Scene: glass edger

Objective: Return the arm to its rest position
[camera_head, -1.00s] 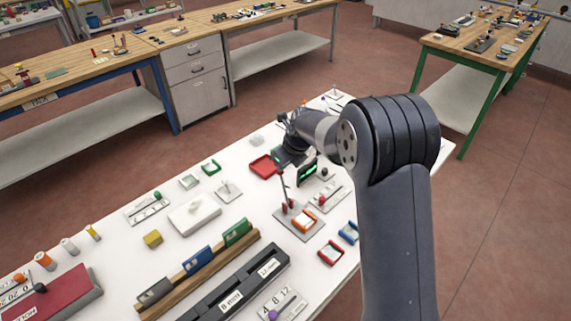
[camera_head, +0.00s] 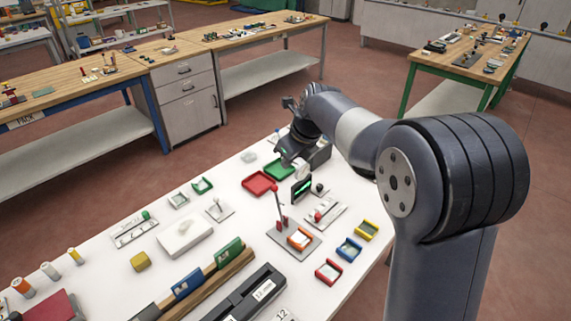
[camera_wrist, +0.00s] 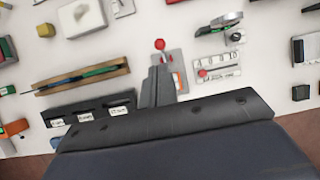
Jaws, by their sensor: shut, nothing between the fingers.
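My arm reaches over the white table from the right in the head view and bends down at its wrist. My gripper (camera_head: 302,164) is above the far part of the table, near the red tray (camera_head: 259,183) and the green tray (camera_head: 280,169). In the wrist view my gripper (camera_wrist: 158,72) has its fingers together with nothing between them. Behind the fingertips in that view is a grey plate with a red-knobbed lever (camera_wrist: 160,45). The lever also shows in the head view (camera_head: 276,189). I cannot tell the exact height of the fingertips above the table.
The white table (camera_head: 235,245) holds several small fixtures, including a wooden rack (camera_head: 190,295), a black labelled holder (camera_head: 245,297) and red, blue and yellow trays at its right edge. Wooden workbenches stand beyond, with open red floor between.

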